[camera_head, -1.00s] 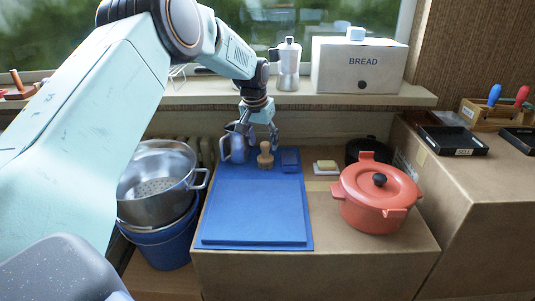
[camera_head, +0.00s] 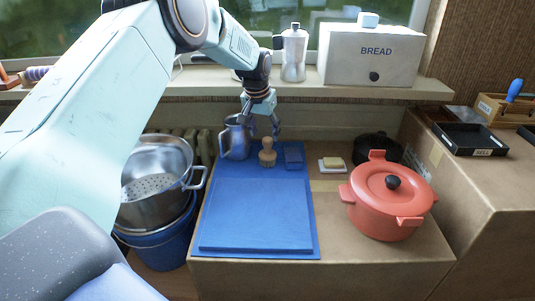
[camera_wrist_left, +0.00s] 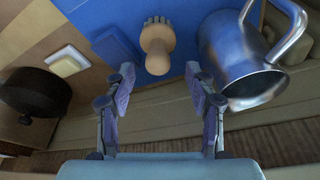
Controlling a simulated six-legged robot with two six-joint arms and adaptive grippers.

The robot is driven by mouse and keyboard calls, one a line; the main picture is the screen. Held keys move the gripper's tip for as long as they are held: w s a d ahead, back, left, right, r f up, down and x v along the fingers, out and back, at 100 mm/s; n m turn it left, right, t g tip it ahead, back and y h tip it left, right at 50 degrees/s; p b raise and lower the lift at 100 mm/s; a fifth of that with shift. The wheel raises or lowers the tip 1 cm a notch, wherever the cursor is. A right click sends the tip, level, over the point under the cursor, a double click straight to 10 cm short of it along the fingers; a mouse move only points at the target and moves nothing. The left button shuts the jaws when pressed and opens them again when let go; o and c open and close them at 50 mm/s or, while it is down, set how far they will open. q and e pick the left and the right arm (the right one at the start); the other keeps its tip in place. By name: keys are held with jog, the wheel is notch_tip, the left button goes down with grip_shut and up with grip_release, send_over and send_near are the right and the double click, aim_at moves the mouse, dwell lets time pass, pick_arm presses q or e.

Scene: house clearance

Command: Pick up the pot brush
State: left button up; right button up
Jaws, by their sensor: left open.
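The pot brush (camera_head: 267,153) has a wooden knob handle and bristles at its base. It stands upright on the blue mat (camera_head: 310,235), near the mat's back end. In the left wrist view the brush (camera_wrist_left: 157,47) shows ahead of the fingers, roughly midway between them. My left gripper (camera_head: 264,130) is open and empty, just behind and above the brush in the head view. Its two fingers (camera_wrist_left: 160,88) are spread wide in the left wrist view. I cannot see my right gripper.
A metal jug (camera_head: 235,140) stands close left of the brush, and a blue sponge (camera_head: 293,155) close right. A butter dish (camera_head: 332,164), black pot (camera_head: 376,146) and red pot (camera_head: 388,205) are further right. A colander (camera_head: 157,180) sits over a blue bucket (camera_head: 165,243) at left.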

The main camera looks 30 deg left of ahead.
aim_at(267, 139)
pick_arm(q)
jog(key=x, duration=0.2)
jog(key=b+x, duration=0.1)
jog(key=x, duration=0.1)
jog(key=shift+w+d+f, duration=0.15)
jog(key=shift+w, duration=0.15)
jog(key=shift+f, duration=0.45)
jog(key=shift+w+d, duration=0.1)
jog(key=shift+w, duration=0.1)
jog(key=shift+s+a, duration=0.15)
jog(key=shift+a, duration=0.15)
jog(key=c, duration=0.5)
jog(key=shift+d, duration=0.25)
jog(key=c, duration=0.4)
jog(key=shift+a, duration=0.2)
grip_shut()
